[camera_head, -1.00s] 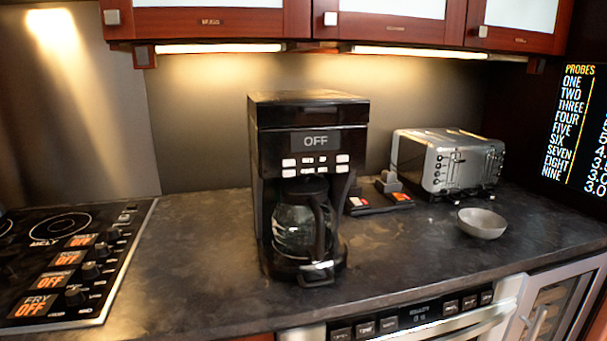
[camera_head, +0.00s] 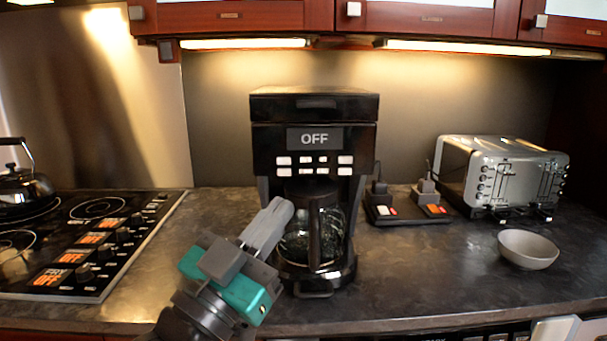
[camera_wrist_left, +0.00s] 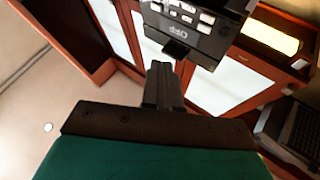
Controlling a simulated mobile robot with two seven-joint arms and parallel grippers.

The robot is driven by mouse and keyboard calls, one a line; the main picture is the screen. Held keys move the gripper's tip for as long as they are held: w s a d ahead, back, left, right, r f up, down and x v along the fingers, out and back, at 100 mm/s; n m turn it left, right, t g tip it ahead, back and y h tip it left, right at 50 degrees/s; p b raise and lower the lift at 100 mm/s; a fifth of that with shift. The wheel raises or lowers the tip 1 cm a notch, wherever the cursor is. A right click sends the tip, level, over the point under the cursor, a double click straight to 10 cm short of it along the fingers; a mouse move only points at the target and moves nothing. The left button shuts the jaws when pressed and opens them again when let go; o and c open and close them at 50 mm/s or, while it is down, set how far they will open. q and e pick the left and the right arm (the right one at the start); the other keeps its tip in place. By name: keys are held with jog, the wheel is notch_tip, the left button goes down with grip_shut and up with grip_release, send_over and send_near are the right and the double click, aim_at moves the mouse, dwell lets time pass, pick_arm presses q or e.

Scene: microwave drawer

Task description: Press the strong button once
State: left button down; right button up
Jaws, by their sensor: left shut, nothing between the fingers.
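The black coffee maker (camera_head: 315,105) stands upright on the counter, and its display reads OFF. Below the display are two rows of small white buttons (camera_head: 345,160); their labels are too small to read, so I cannot tell which one is strong. My left gripper (camera_head: 283,208) is shut and empty, in front of the lower left of the coffee maker, below the buttons. It points up and to the right and covers part of the glass carafe (camera_head: 330,235). In the left wrist view the shut fingers (camera_wrist_left: 162,70) point toward the coffee maker's panel (camera_wrist_left: 190,20). My right gripper is not in view.
A cooktop (camera_head: 125,245) with a kettle (camera_head: 22,188) is at the left. A black power strip (camera_head: 405,215) with plugs, a silver toaster (camera_head: 505,175) and a grey bowl (camera_head: 528,249) are to the right. Wooden cabinets (camera_head: 250,15) hang above.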

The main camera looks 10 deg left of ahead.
aim_at(284, 173)
pick_arm(q)
jog(key=shift+s+d+r+h, duration=0.15)
jog(key=shift+r+h, duration=0.15)
jog(key=shift+r, duration=0.15)
jog(key=w+a, duration=0.2)
jog(key=w, duration=0.6)
jog(key=shift+w+a+b, duration=0.25)
jog(key=shift+w+b, duration=0.05)
jog(key=shift+b, duration=0.15)
dwell(1.1)
dwell(0.6)
jog(key=shift+w+a, duration=0.1)
jog(key=shift+w, duration=0.3)
